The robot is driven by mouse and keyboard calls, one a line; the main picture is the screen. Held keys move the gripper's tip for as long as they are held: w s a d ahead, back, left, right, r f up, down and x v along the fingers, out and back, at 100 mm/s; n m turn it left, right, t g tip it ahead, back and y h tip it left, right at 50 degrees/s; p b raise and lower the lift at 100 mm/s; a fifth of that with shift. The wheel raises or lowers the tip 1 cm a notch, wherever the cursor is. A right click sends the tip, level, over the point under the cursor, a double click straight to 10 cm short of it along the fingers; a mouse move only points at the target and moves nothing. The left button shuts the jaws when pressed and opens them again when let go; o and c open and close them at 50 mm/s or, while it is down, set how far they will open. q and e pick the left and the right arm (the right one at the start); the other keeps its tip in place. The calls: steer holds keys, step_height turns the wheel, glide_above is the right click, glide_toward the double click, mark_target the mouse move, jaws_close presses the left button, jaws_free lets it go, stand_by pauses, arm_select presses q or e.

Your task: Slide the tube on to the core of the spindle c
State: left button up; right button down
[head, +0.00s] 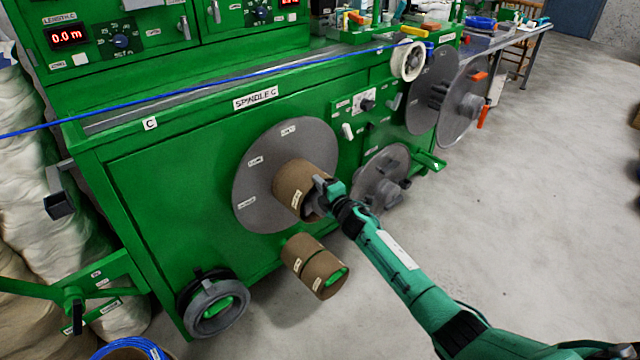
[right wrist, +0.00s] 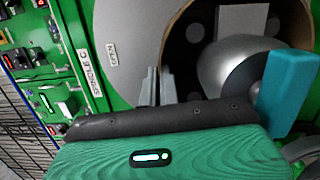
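Spindle C is on the front of the green machine, under its "SPINDLE C" label (head: 255,99). Its grey round flange (head: 256,160) shows large in the head view. A brown cardboard tube (head: 291,182) stands out from the flange, seemingly around the core. In the right wrist view, the tube's brown rim (right wrist: 181,40) surrounds the silvery core (right wrist: 222,62). My right gripper (head: 318,190) is at the tube's outer end. Its grey fingers (right wrist: 160,85) are close together at the rim's left side and seem to pinch the wall; the contact is partly hidden. My left gripper is out of view.
A second brown tube (head: 306,260) sits below on a green holder. A grey ring-shaped part (head: 216,306) is at lower left. Other grey discs (head: 384,180) stand to the right. A blue cable (head: 200,104) runs along the machine top.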

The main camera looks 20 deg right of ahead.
steer(key=shift+a+f+b, duration=0.1)
steer(key=shift+f+b, duration=0.3)
steer(key=shift+b, duration=0.05)
stand_by(0.4)
steer(key=c, duration=1.7)
jaws_free()
steer(key=shift+o, duration=0.6)
steer(key=shift+w+a+f, duration=0.15)
steer(key=shift+w, duration=0.05)
steer(key=o, duration=0.5)
steer(key=shift+s, duration=0.15)
steer(key=shift+f, duration=0.1)
steer(key=shift+s+d+f, duration=0.1)
steer(key=shift+d+f, duration=0.05)
steer(key=shift+d, duration=0.1)
steer(key=shift+c, duration=1)
steer(key=shift+f, duration=0.2)
steer(key=shift+c, duration=0.6)
steer(key=shift+s+d, duration=0.25)
steer(key=shift+s, duration=0.35)
steer(key=shift+c, duration=0.2)
